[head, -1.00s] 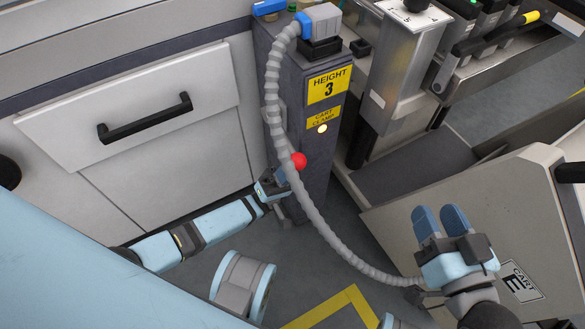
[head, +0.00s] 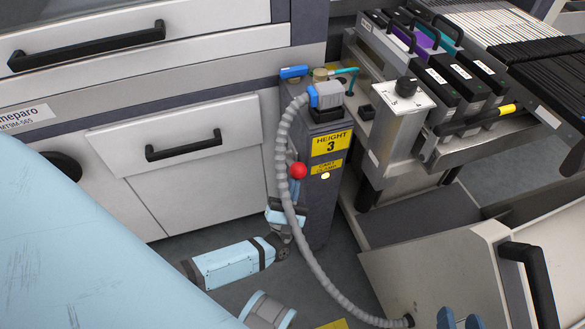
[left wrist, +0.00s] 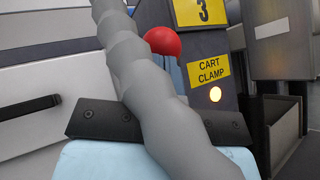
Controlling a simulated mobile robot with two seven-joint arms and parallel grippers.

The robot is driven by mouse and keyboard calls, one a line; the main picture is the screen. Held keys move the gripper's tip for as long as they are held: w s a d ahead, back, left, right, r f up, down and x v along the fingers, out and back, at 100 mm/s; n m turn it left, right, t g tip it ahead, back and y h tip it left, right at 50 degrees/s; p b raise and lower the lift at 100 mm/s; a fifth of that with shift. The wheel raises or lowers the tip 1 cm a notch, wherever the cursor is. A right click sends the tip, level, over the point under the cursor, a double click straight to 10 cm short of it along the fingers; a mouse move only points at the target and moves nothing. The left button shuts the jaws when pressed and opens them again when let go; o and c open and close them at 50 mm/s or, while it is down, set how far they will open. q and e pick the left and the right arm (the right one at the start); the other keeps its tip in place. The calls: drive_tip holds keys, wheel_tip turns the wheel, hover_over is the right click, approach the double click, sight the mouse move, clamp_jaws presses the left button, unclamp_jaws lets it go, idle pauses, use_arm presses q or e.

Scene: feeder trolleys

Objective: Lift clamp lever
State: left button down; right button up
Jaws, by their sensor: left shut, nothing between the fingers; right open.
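The clamp lever's red ball knob (head: 298,171) is at the front of the grey post (head: 318,212), level with the yellow CART CLAMP label (head: 327,167). It also shows in the left wrist view (left wrist: 162,41). My left gripper (head: 294,188) is shut and empty, its blue fingers just under the knob; contact is unclear. The grey ribbed hose (head: 292,216) crosses in front of that gripper and hides part of it and the lever. My right gripper (head: 459,319) is open at the bottom edge, only its blue fingertips visible, away from the lever.
A lit amber lamp (head: 325,176) sits below the label. A white cabinet with a drawer handle (head: 184,146) stands left of the post. The pale cart (head: 440,273) with a black handle (head: 530,280) stands at right. The feeder trolley (head: 455,120) is behind it.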

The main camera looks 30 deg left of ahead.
sight(291, 174)
use_arm(q)
drive_tip(key=shift+w+a+r+n+g+y+p, duration=0.2)
drive_tip(key=shift+r+n+g+y+p, duration=0.15)
drive_tip(key=shift+r+n+g+p, duration=0.15)
drive_tip(key=shift+w+a+r+n+g+y+p, duration=0.1)
drive_tip(key=shift+a+r+n+g+y+p, duration=0.15)
drive_tip(key=shift+r+n+g+p, duration=0.3)
drive_tip(key=shift+w+a+r+n+g+y+p, duration=0.15)
drive_tip(key=shift+r+n+g+y+p, duration=0.25)
drive_tip(key=shift+r+n, duration=0.2)
drive_tip(key=shift+a+r, duration=0.1)
drive_tip(key=shift+r, duration=0.05)
use_arm(e)
drive_tip(key=shift+s+d+f+g+h, duration=0.5)
drive_tip(key=shift+s+d+f+g, duration=0.1)
drive_tip(key=shift+d+f, duration=0.1)
